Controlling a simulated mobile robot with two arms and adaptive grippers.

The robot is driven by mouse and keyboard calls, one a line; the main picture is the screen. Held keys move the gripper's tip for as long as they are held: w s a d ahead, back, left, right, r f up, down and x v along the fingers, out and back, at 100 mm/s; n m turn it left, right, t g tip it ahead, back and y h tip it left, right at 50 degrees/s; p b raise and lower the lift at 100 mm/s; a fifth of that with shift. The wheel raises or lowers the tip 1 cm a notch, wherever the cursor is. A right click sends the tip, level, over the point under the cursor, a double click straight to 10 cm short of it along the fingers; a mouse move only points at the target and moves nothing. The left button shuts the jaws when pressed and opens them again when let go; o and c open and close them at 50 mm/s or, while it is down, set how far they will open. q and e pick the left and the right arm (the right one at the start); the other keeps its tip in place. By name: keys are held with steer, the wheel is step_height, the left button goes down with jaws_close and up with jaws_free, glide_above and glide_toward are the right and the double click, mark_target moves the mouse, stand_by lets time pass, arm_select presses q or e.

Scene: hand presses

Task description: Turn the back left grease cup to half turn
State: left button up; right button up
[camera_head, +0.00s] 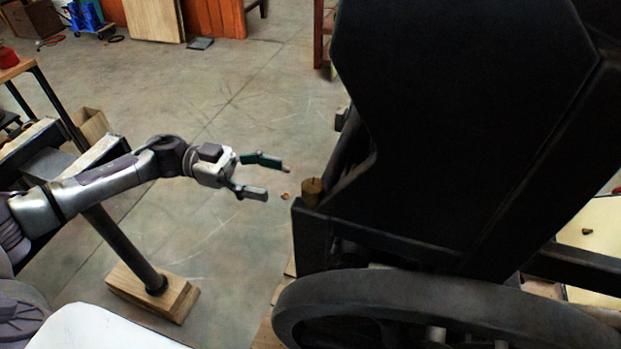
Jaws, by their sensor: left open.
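A brass-coloured grease cup (312,192) stands upright on the left corner of the black press (455,120). It is the only cup I can make out clearly. How far it is turned cannot be told from here. My left gripper (278,182) reaches in from the left. Its two fingers are spread apart and point right towards the cup, with a gap between fingertips and cup. Nothing is between the fingers. My right gripper is not in view.
The press's large wheel (430,312) fills the lower right. A small copper-coloured piece (285,196) shows between the gripper and the cup. A dark post on a wooden block (180,300) stands below my left arm. Open concrete floor (230,85) lies behind.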

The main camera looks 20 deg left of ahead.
mark_target(312, 185)
arm_select(q)
steer(key=d+p, duration=0.2)
steer(key=d, duration=0.7)
steer(key=shift+w, duration=0.1)
steer(key=shift+d, duration=0.1)
steer(key=c, duration=1.2)
steer(key=shift+o, duration=0.2)
steer(key=shift+m+g, duration=0.3)
steer(key=shift+g, duration=0.2)
steer(key=shift+m+g+b, duration=0.35)
steer(key=shift+m+g, duration=0.15)
steer(key=shift+g, duration=0.3)
steer(key=o, duration=1.2)
steer(key=shift+c, duration=0.2)
